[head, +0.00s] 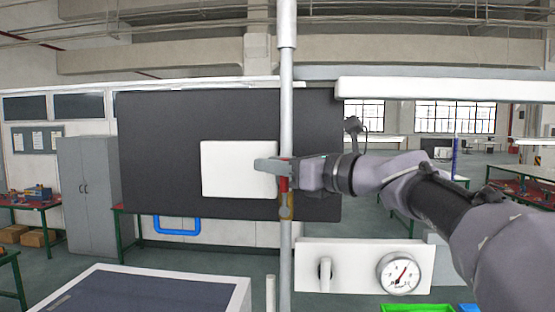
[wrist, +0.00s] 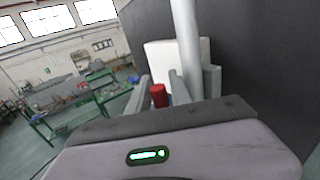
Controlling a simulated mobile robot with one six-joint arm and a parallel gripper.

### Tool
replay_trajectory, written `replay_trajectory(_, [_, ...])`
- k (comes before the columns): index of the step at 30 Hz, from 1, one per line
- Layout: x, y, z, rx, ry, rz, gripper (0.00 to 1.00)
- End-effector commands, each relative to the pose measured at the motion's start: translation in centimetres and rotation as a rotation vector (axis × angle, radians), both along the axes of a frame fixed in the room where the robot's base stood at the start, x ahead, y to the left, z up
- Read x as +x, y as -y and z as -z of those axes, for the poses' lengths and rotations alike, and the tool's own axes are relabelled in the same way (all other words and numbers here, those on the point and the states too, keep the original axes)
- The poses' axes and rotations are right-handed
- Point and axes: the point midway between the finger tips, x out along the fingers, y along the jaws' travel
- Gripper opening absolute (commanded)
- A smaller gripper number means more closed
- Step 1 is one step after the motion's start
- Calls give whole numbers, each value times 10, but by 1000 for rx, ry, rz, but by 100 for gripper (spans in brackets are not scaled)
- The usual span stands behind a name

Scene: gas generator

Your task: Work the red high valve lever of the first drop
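A light vertical pipe (head: 286,110) stands in the middle of the head view. A brass-coloured valve body (head: 286,207) sits on it, with the red lever (head: 284,184) just above. My gripper (head: 272,166) reaches in from the right at the lever's height, and a finger crosses the pipe. In the wrist view, the red lever end (wrist: 158,96) shows between grey finger pieces, with the pipe (wrist: 186,45) behind. My gripper (wrist: 160,92) is at the lever. Whether the fingers press on the lever or stand slightly apart from it is unclear. The lever's far part is hidden.
A white panel with a gauge (head: 403,273) and a small handle (head: 325,270) lies low right of the pipe. A dark board (head: 160,150) with a white plate (head: 238,170) stands behind. A horizontal white beam (head: 440,90) runs above my arm. A green bin (head: 418,308) is below.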

Motion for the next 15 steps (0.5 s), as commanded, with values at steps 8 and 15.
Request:
replay_trajectory(8, [2, -3, 0, 0, 1, 0, 25])
replay_trajectory(15, [2, -2, 0, -1, 1, 0, 0])
